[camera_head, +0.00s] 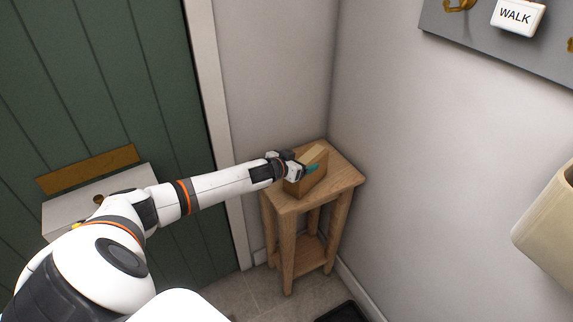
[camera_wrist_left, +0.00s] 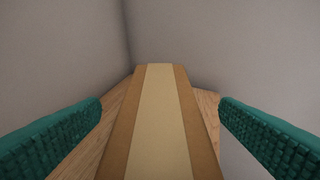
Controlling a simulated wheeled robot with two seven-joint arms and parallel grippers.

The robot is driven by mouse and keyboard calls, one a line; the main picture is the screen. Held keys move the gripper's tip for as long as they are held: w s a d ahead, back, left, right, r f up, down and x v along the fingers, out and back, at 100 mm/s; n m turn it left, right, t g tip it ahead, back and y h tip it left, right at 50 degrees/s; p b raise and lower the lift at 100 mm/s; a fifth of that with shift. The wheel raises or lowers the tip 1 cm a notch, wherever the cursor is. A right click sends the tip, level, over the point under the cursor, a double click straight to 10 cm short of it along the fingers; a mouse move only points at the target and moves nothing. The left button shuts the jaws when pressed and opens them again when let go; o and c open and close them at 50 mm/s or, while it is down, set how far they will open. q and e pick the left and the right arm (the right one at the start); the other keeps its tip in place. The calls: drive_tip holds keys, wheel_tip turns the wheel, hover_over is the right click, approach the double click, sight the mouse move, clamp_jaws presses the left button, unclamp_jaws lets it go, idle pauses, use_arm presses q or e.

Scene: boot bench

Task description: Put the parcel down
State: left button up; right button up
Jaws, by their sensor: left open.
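The parcel (camera_head: 311,176) is a brown cardboard box with a pale tape strip, standing on the top of a small wooden table (camera_head: 340,178) in the corner. In the left wrist view the parcel (camera_wrist_left: 160,125) runs up the middle of the picture. My left gripper (camera_head: 303,170) is at the parcel, with its teal fingers on either side of it. In the left wrist view the fingers (camera_wrist_left: 160,130) are open, with a gap between each one and the parcel. The parcel's underside is hidden. My right gripper is not in view.
Grey walls meet behind the table. A green plank door (camera_head: 110,90) with a brass plate (camera_head: 88,169) is at left. A grey board (camera_head: 490,35) with hooks and a "WALK" tag (camera_head: 517,17) hangs at upper right. A dark tray (camera_head: 343,313) lies on the floor.

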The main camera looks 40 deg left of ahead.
use_arm(q)
drive_tip(key=v, duration=1)
drive_tip(key=s+d+f+m+h, duration=0.15)
drive_tip(key=d+f, duration=0.25)
drive_tip(key=d, duration=0.4)
drive_tip(key=s+d+f+m+h, duration=0.1)
drive_tip(key=s+d+f, duration=0.15)
drive_tip(key=d, duration=0.55)
drive_tip(key=s+a+f+g+y, duration=0.15)
drive_tip(key=s+f, duration=0.35)
drive_tip(key=f, duration=0.5)
drive_tip(key=s+f+n+g, duration=0.15)
drive_tip(key=s+f, duration=0.35)
drive_tip(key=f, duration=0.5)
drive_tip(key=s+a+f+g+y, duration=0.1)
drive_tip(key=s+f+g, duration=0.3)
drive_tip(key=f, duration=0.6)
drive_tip(key=s+d+f+g, duration=0.1)
drive_tip(key=s+f, duration=0.3)
drive_tip(key=s, duration=0.5)
drive_tip(key=s+d+f+m+g, duration=0.1)
drive_tip(key=s+f, duration=0.4)
drive_tip(key=s, duration=0.5)
drive_tip(key=s+d+f+g, duration=0.3)
drive_tip(key=s+d+f, duration=0.1)
drive_tip(key=s, duration=0.6)
drive_tip(key=shift+d+f, duration=0.35)
drive_tip(key=shift+f, duration=0.1)
